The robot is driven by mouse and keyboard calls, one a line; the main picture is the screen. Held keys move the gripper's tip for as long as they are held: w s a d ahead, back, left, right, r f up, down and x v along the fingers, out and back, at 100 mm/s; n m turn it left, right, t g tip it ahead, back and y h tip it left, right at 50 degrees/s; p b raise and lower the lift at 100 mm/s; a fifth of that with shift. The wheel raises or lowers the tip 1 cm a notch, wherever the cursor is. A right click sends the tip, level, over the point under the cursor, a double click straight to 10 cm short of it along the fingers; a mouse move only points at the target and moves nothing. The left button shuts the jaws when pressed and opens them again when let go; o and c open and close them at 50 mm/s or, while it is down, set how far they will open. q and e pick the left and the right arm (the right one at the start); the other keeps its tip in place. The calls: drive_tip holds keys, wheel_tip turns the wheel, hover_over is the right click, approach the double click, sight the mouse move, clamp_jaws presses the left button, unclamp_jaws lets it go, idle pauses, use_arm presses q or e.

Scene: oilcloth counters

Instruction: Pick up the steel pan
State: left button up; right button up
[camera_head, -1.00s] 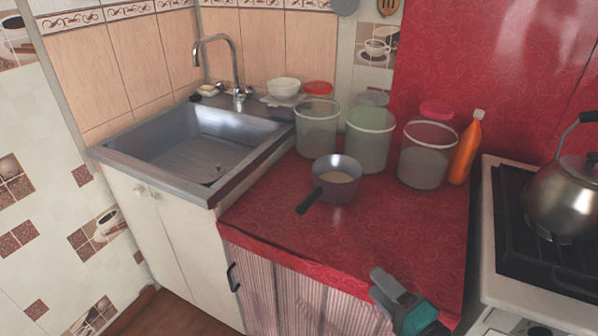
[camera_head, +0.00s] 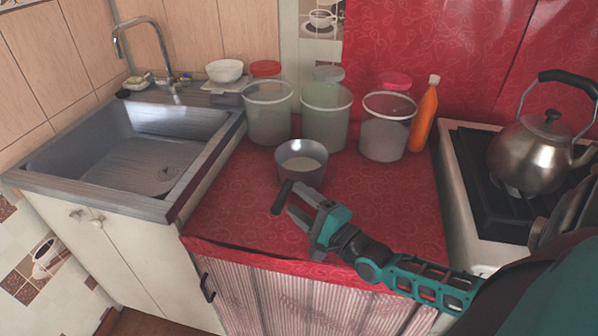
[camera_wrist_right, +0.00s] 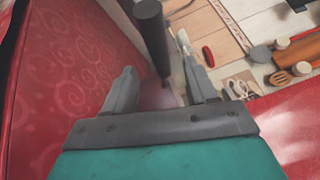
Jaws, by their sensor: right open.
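The steel pan (camera_head: 302,176) stands upright on the red counter, with something pale inside. Its black handle (camera_head: 281,198) points toward the front of the counter. My right gripper (camera_head: 297,201) is open beside the handle, with its fingertips close to it. In the right wrist view the handle (camera_wrist_right: 151,35) shows between the two spread fingers of the gripper (camera_wrist_right: 156,60). I cannot tell whether a finger touches it. The pan's bowl is not clearly seen in that view. My left gripper is not in view.
Several tubs, including a clear one (camera_head: 268,118), stand close behind the pan. An orange bottle (camera_head: 424,118) is beside them. The sink (camera_head: 140,150) is at left; a kettle (camera_head: 530,155) sits on the stove (camera_head: 470,215) at right. The counter right of the pan is clear.

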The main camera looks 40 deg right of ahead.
drive_tip(key=shift+w+a+r, duration=0.15)
drive_tip(key=shift+w+a, duration=0.1)
drive_tip(key=shift+w, duration=0.8)
drive_tip(key=shift+w+a+r, duration=0.1)
drive_tip(key=shift+w+a, duration=0.15)
drive_tip(key=shift+w, duration=0.75)
drive_tip(key=shift+w+a+r, duration=0.15)
drive_tip(key=shift+w+a, duration=0.1)
drive_tip(key=shift+w, duration=0.8)
drive_tip(key=shift+c, duration=0.2)
clamp_jaws()
drive_tip(key=shift+d+r, duration=0.1)
drive_tip(key=shift+r, duration=0.15)
